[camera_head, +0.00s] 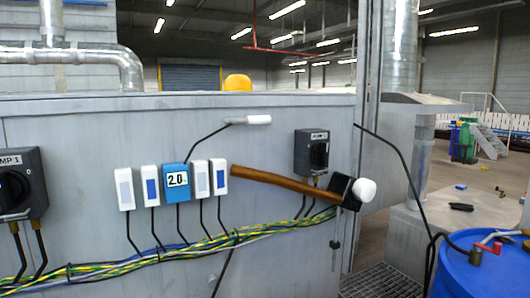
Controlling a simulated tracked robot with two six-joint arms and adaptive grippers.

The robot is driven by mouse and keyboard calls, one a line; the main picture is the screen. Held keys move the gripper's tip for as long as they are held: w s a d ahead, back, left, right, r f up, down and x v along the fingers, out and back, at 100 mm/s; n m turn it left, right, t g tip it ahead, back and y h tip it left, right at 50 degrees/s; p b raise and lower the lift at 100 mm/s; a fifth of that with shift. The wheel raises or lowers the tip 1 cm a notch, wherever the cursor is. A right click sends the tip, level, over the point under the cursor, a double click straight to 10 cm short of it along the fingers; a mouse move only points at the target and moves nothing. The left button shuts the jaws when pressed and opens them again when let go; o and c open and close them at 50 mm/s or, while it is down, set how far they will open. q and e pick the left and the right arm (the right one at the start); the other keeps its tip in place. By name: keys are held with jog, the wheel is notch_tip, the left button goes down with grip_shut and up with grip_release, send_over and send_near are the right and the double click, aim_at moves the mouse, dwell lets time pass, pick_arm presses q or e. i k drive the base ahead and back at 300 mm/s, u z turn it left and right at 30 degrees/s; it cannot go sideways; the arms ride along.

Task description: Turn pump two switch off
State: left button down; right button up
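A black rotary switch box (311,152) is mounted on the grey panel right of centre. Its label is too small to read for sure. Its black knob (319,154) faces right of front, and I cannot tell its exact position. A second black switch box (20,184) stands at the left edge, cut off by the frame, with a label ending in "MP 1". Neither of my grippers is in view.
A blue drum (480,275) stands at lower right.

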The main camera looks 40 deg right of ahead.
aim_at(320, 153)
jog(key=u, duration=0.9)
jog(key=i, duration=0.9)
jog(key=z, duration=1.7)
jog(key=k, duration=0.8)
jog(key=z, duration=0.15)
jog(key=i, duration=0.6)
jog(key=u, duration=0.05)
